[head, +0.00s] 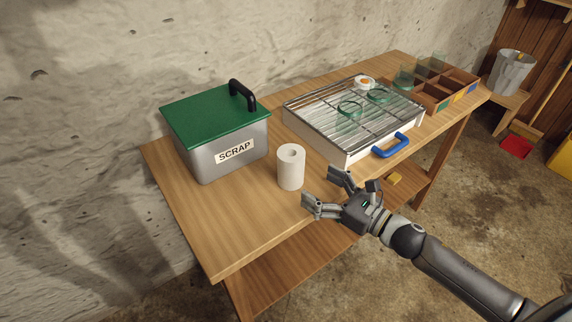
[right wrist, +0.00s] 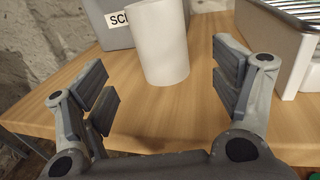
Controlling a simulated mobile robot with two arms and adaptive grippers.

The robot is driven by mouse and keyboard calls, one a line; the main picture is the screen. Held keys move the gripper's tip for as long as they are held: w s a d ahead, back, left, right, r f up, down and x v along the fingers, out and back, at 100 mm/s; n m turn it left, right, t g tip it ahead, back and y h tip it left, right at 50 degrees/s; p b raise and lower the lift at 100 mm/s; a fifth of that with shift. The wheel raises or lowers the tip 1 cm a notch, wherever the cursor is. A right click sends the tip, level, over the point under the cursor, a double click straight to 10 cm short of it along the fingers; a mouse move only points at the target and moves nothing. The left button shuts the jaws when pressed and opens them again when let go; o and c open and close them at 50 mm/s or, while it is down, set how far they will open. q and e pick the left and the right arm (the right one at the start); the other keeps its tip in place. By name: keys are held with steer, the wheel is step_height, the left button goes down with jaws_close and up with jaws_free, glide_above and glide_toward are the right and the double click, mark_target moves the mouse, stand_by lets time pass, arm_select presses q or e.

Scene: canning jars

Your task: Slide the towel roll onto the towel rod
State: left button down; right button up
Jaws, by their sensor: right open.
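A white towel roll (head: 291,168) stands upright on the wooden table, just right of the front of the scrap bin. My right gripper (head: 322,191) is open and empty, to the right of the roll and near the table's front edge. In the right wrist view the towel roll (right wrist: 159,42) stands ahead, between and beyond the two open fingers (right wrist: 165,90), not touched by them. I cannot make out a towel rod in either view. My left gripper is not in view.
A grey scrap bin (head: 199,152) with a green lid (head: 205,105) stands behind the roll. A white tray with a wire rack and blue handle (head: 391,146) stands to the right, holding glass jars. A wooden divided box (head: 437,95) is farther right. The table's front left (head: 225,225) is clear.

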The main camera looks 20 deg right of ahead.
mark_target(301, 173)
steer(key=x, duration=0.4)
steer(key=shift+w+r+p, duration=0.1)
steer(key=shift+w+p, duration=0.05)
steer(key=shift+p, duration=0.2)
steer(key=shift+w+a+r, duration=0.15)
steer(key=shift+w+a, duration=0.1)
steer(key=shift+w, duration=0.1)
steer(key=shift+p+x, duration=0.7)
steer(key=shift+x, duration=1.6)
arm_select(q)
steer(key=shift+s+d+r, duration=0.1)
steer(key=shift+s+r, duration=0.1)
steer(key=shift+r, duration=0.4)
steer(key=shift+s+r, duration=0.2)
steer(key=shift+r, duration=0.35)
arm_select(e)
steer(key=shift+r, duration=0.1)
steer(key=c, duration=1.1)
steer(key=shift+c, duration=0.2)
